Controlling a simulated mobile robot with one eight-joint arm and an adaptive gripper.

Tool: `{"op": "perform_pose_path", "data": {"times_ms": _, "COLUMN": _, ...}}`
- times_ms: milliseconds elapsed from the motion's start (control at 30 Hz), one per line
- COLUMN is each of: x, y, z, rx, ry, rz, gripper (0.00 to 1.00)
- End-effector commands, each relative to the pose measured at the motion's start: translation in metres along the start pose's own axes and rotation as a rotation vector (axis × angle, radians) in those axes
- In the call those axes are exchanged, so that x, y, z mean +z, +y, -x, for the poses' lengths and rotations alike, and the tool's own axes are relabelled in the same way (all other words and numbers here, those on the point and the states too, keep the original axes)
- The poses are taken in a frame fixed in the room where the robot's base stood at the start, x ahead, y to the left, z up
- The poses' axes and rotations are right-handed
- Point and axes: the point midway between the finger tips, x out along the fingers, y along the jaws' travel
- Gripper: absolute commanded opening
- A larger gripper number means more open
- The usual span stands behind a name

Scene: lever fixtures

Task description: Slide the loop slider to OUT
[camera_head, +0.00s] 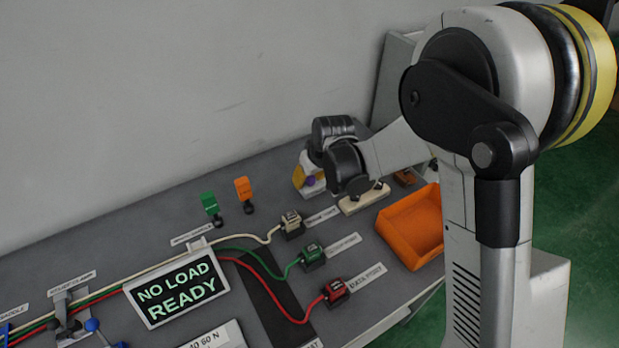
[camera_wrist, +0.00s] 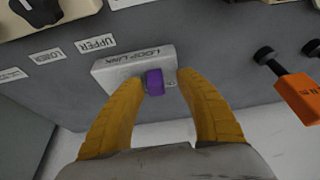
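The loop slider has a purple knob (camera_wrist: 155,82) on a pale block labelled LOOP/LINK (camera_wrist: 115,76), seen in the wrist view. In the head view a small purple part of the knob (camera_head: 312,181) shows beside the arm. My gripper (camera_wrist: 166,78) has two yellow fingers, apart, one on each side of the knob. The left fingertip is close to the knob's left side and the right fingertip is near its right side. I cannot tell whether either finger touches it. An OUT mark is not readable in these frames.
An orange lever (camera_wrist: 296,92) stands right of the slider in the wrist view. In the head view there are green (camera_head: 210,203) and orange levers, an orange bin (camera_head: 413,226), several cabled connectors, and a NO LOAD READY sign (camera_head: 176,288). UPPER and LOWER labels lie left of the slider.

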Motion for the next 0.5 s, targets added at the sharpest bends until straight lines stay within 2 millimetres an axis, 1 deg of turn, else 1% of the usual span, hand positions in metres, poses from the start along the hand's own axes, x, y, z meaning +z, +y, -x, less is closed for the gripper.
{"op": "perform_pose_path", "data": {"times_ms": 133, "x": 0.0, "y": 0.001, "z": 0.005, "rx": 0.001, "ry": 0.0, "rz": 0.0, "gripper": 0.41}}
{"op": "perform_pose_path", "data": {"times_ms": 233, "x": 0.0, "y": 0.001, "z": 0.018, "rx": 0.001, "ry": 0.0, "rz": -0.001, "gripper": 0.41}}
{"op": "perform_pose_path", "data": {"times_ms": 500, "x": 0.0, "y": 0.0, "z": 0.077, "rx": 0.0, "ry": 0.0, "rz": 0.0, "gripper": 0.41}}
